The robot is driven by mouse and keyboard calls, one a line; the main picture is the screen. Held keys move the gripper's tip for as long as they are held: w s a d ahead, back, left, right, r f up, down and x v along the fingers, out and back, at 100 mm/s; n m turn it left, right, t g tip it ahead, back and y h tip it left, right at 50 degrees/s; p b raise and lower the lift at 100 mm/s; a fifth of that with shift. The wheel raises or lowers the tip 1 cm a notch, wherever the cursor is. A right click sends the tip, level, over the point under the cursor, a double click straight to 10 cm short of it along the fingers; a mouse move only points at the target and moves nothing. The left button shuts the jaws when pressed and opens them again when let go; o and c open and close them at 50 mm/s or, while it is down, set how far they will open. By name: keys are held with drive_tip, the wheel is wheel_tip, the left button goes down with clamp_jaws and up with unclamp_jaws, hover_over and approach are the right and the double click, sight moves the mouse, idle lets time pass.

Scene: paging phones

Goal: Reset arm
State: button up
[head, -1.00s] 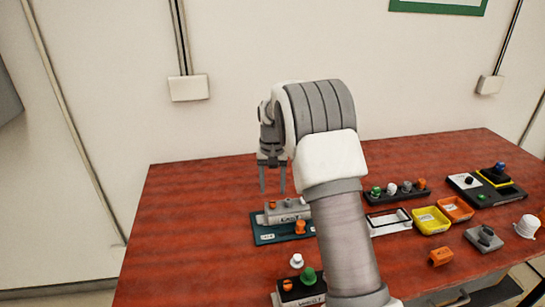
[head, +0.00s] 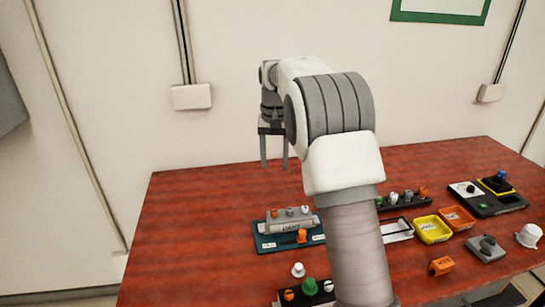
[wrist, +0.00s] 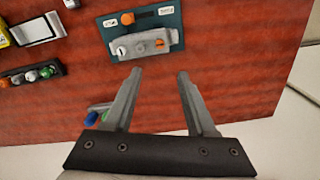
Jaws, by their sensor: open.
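My gripper (head: 274,164) is open and empty. It points down above the back left part of the red table (head: 190,215), clear of everything on it. In the wrist view the two fingers (wrist: 160,72) are spread apart with only table between them. A grey device with knobs on a dark teal base plate (head: 268,246) lies below and nearer the front; it also shows at the top of the wrist view (wrist: 115,58).
A black panel with a green knob (head: 310,286) and a white knob piece (head: 298,270) are at the front. To the right are a yellow tray (head: 445,236), an orange tray (head: 470,224), an orange block (head: 441,265) and a white cup-like piece (head: 529,235). The table's left side is clear.

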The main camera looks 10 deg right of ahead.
drive_tip(key=s+r+n+t, duration=0.1)
drive_tip(key=s+r, duration=0.4)
drive_tip(key=s, duration=0.3)
drive_tip(key=s+r+t, duration=0.2)
drive_tip(key=s+r, duration=0.4)
drive_tip(key=s, duration=0.2)
drive_tip(key=s+f+n+t, duration=0.1)
drive_tip(key=s+f, duration=0.1)
drive_tip(key=s, duration=0.8)
drive_tip(key=s+f+n+t, duration=0.1)
drive_tip(key=s+f, duration=0.1)
drive_tip(key=s, duration=0.7)
drive_tip(key=shift+s+a+f+t, duration=0.2)
drive_tip(key=shift+s+f+t, duration=0.1)
drive_tip(key=shift+s+f, duration=0.1)
drive_tip(key=shift+w, duration=0.1)
